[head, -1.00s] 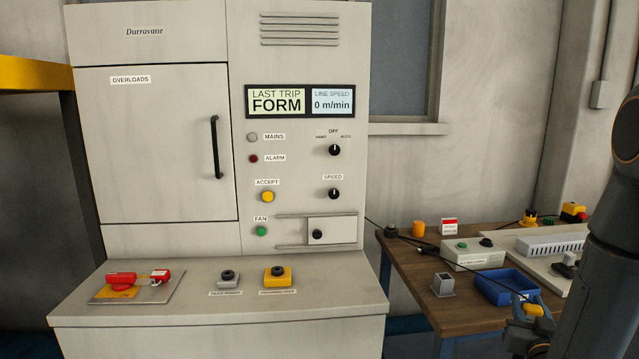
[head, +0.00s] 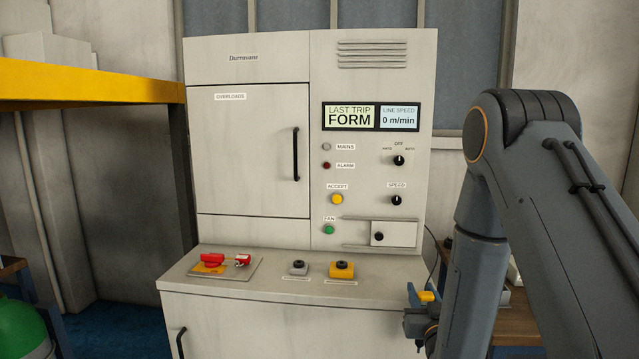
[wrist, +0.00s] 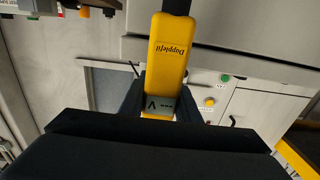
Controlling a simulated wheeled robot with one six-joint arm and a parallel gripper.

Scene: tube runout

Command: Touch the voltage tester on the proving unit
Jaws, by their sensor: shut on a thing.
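My gripper (head: 420,304) is shut on the yellow voltage tester (head: 427,296), held to the right of the console in the head view. In the wrist view the tester (wrist: 168,50) lies between the dark fingers (wrist: 160,100). Its body reads "Dopplefil", and its grey display end marked V points toward the wrist. A dark part continues past its other end, out of frame. I cannot identify the proving unit for sure; most of the right-hand bench (head: 515,318) is hidden behind my arm.
The grey cabinet (head: 250,150) with its console (head: 225,283) stands ahead. The console bears a red-handled switch (head: 212,260), a grey block (head: 299,268) and a yellow block (head: 342,270). A yellow beam (head: 90,85) and a green cylinder (head: 20,325) are at left.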

